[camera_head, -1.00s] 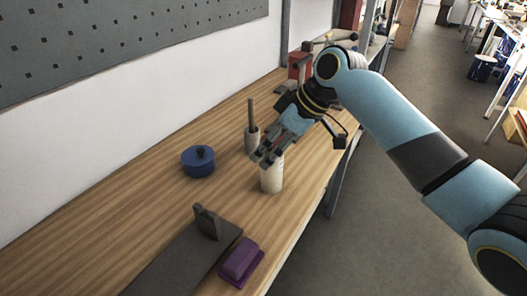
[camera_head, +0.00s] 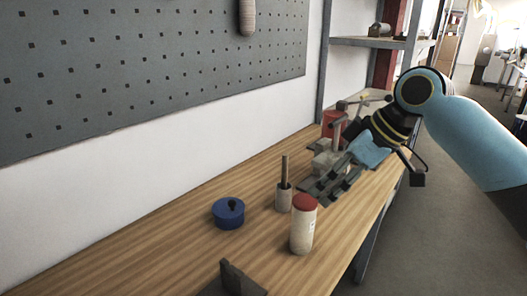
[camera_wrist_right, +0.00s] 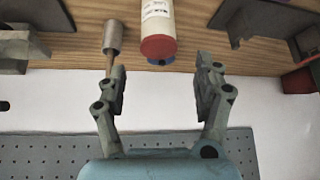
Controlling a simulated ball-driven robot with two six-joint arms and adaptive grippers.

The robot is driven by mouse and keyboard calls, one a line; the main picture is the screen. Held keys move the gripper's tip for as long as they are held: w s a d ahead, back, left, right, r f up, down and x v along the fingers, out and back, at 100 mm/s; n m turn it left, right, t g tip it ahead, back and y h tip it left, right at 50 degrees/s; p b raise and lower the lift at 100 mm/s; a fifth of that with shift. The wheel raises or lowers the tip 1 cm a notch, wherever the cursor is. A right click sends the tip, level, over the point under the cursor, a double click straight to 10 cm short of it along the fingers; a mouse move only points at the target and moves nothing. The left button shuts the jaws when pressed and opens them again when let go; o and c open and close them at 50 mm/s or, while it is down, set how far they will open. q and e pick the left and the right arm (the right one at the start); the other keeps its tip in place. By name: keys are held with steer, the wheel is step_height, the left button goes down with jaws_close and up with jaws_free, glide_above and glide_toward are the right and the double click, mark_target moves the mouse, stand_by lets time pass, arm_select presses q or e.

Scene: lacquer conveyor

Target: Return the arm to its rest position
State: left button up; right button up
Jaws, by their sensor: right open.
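My right gripper (camera_head: 335,185) is open and empty above the bench, behind and to the right of a cream cylinder with a red top. That cylinder (camera_head: 303,231) stands upright on the wooden bench, apart from the fingers. In the right wrist view, the open fingers (camera_wrist_right: 160,90) show with nothing between them, and the red-topped cylinder (camera_wrist_right: 158,22) appears beyond them. My right arm comes in from the right in the head view. My left gripper does not show.
A blue round lidded pot (camera_head: 228,214) and a small holder with a dark rod (camera_head: 284,196) stand near the cylinder. A dark grey fixture (camera_head: 232,284) is at the front. Grey blocks and a red object (camera_head: 330,122) stand behind the gripper. A pegboard (camera_head: 150,75) covers the wall.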

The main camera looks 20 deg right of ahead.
steer(key=s+a+f+m+g+h, duration=0.1)
steer(key=s+f+m+h, duration=0.25)
steer(key=s, duration=0.85)
steer(key=s+f+m+h, duration=0.2)
steer(key=s+f+m, duration=0.2)
steer(key=s, duration=0.8)
step_height(320, 180, down, 34)
steer(key=s+d+g+b, duration=0.2)
steer(key=b, duration=0.5)
steer(key=s+d+f+b, duration=0.1)
steer(key=s+f+b, duration=0.5)
steer(key=s+f, duration=1.3)
step_height(320, 180, down, 3)
steer(key=shift+d+r+g, duration=0.1)
steer(key=shift+d+g, duration=0.1)
steer(key=shift+g, duration=0.2)
